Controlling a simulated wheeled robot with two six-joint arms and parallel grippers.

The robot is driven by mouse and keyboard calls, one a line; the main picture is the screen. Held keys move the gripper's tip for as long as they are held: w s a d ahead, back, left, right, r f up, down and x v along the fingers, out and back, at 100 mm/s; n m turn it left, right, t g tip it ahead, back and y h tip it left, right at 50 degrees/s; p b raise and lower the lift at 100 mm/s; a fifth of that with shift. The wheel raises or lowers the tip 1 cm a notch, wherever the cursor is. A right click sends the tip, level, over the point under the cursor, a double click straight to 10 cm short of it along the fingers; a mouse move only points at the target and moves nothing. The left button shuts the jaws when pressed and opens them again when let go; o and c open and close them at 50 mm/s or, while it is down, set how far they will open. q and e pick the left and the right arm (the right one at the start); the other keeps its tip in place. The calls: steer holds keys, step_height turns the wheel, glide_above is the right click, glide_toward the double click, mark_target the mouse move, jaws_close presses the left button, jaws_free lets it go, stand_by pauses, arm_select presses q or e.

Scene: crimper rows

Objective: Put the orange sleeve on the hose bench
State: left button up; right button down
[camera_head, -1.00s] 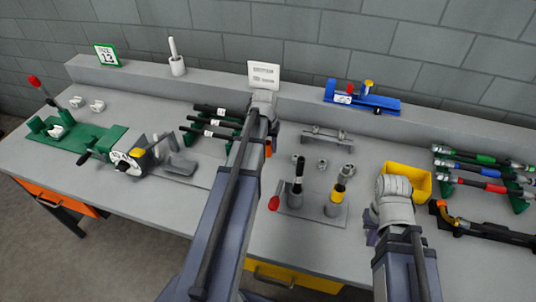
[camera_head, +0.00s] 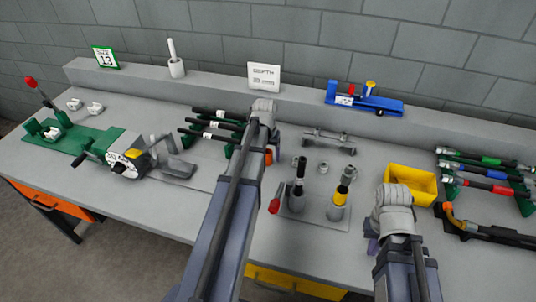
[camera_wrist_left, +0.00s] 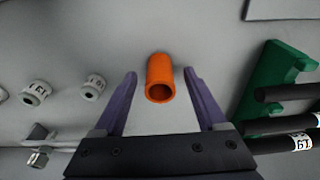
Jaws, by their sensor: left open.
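The orange sleeve (camera_wrist_left: 160,80) is a short open tube on the grey bench surface in the left wrist view. My left gripper (camera_wrist_left: 160,74) is open, with one purple finger on each side of the sleeve and gaps between. In the head view only a bit of the orange sleeve (camera_head: 269,156) shows beside my left arm, which hides the left fingers. The grey bench (camera_head: 110,185) carries black hoses (camera_head: 213,124) on green holders. My right gripper (camera_head: 373,237) is low at the right, mostly hidden by its wrist.
Near the sleeve are several metal fittings (camera_wrist_left: 93,88) and a green hose holder (camera_wrist_left: 275,75). A plate with two upright tools (camera_head: 318,213) stands at the middle front. A yellow bin (camera_head: 411,181) and coloured hoses (camera_head: 487,172) are at the right.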

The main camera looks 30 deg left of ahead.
mark_target(267, 166)
arm_select(q)
steer(key=shift+r, duration=0.1)
arm_select(e)
steer(key=shift+r, duration=0.1)
arm_select(q)
step_height(267, 166, up, 12)
steer(key=s+p, duration=0.1)
steer(key=p, duration=1.1)
steer(key=shift+s+d, duration=0.2)
steer(key=shift+s, duration=0.2)
arm_select(e)
step_height(267, 166, up, 12)
